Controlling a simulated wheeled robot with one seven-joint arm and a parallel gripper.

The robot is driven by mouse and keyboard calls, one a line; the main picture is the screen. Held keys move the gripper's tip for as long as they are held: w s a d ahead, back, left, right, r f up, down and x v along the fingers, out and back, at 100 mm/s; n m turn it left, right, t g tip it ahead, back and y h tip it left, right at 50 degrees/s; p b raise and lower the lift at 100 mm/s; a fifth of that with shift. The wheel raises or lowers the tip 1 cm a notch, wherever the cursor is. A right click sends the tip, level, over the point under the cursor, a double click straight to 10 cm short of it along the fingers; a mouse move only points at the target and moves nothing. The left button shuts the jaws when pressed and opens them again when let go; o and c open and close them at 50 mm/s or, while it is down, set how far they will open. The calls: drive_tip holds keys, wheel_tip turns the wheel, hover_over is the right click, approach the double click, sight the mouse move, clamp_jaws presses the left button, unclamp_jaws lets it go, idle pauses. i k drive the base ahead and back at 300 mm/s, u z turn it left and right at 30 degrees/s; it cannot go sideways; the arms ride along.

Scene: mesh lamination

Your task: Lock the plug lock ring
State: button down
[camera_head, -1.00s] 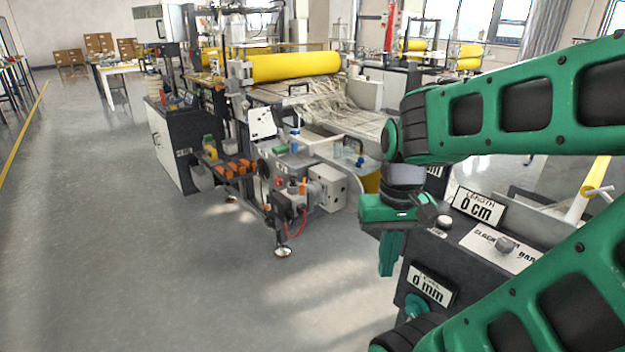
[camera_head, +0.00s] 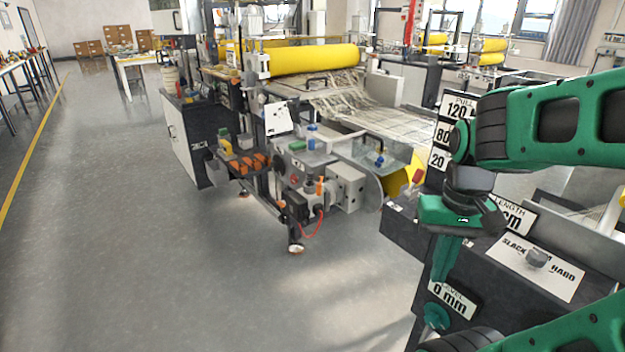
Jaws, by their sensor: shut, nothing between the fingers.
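No plug lock ring can be picked out for certain. A dark plug-like part with a red cable (camera_head: 313,226) sits low on the front end of the laminating machine (camera_head: 348,188), beside a light grey box; details are too small to tell. My gripper (camera_head: 441,278) is at the right, pointing down, with its green fingers together and empty. In the picture it overlaps the dark console with the "0 mm" label (camera_head: 452,299), well to the right of the red cable. Whether it touches the console cannot be told.
The console carries a knob (camera_head: 537,257) on a "SLACK/HARD" plate and a pull scale sign (camera_head: 440,133). A yellow roll (camera_head: 315,59) lies across the machine. Orange parts sit on a side shelf (camera_head: 245,162). The grey floor (camera_head: 150,250) at the left is clear.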

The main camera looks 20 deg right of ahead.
sight(319, 186)
drive_tip(key=i, duration=0.95)
drive_tip(key=u, duration=0.05)
